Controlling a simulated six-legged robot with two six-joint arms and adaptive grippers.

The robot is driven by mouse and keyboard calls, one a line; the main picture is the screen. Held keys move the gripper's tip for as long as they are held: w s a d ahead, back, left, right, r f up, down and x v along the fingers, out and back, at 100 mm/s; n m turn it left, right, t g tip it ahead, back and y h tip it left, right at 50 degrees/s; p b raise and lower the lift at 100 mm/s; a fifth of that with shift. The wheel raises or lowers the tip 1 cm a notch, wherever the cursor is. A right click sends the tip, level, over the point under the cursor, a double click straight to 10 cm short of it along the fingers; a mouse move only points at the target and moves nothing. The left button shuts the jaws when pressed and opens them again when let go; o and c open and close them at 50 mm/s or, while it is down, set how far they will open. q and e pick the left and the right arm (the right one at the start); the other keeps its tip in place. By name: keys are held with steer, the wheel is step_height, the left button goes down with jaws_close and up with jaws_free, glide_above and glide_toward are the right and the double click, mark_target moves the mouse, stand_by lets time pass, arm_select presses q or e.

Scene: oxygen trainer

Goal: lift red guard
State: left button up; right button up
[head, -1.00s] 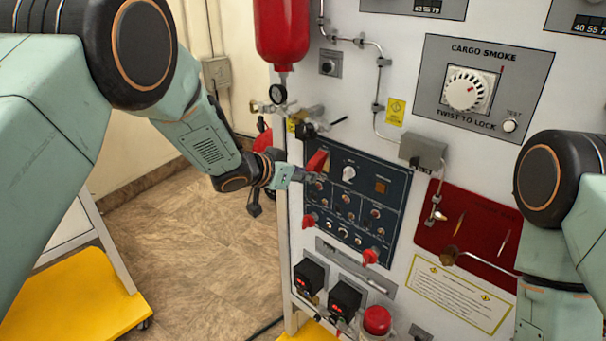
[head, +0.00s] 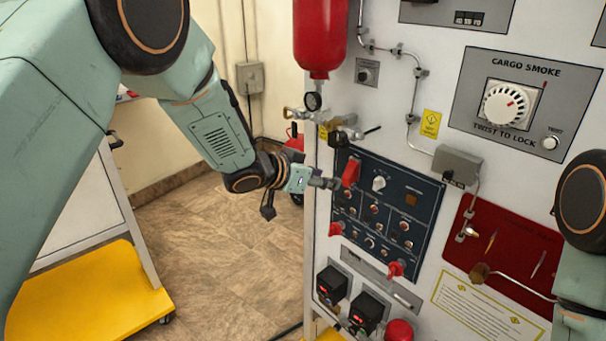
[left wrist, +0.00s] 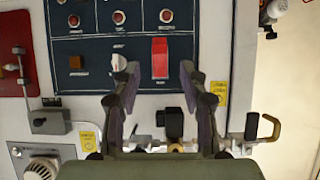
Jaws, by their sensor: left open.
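The red guard (head: 350,173) sits at the upper left of a dark blue switch panel (head: 424,209) in the head view. In the left wrist view the red guard (left wrist: 160,58) is an upright red block on the panel. My left gripper (head: 329,184) is just left of and slightly below the guard in the head view. In the left wrist view my left gripper (left wrist: 160,82) is open, with one finger on each side of the guard in the picture. I see no clear contact, and the depth gap is hard to judge. My right gripper is out of view.
A white knob (head: 379,183) is beside the guard. Red handles (head: 396,269) sit along the panel's lower edge. A red cylinder (head: 319,38) with a gauge and valve fittings is above. A yellow-based cart (head: 90,290) stands at the left, with open floor between.

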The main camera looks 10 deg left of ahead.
arm_select(q)
steer(key=v, duration=0.8)
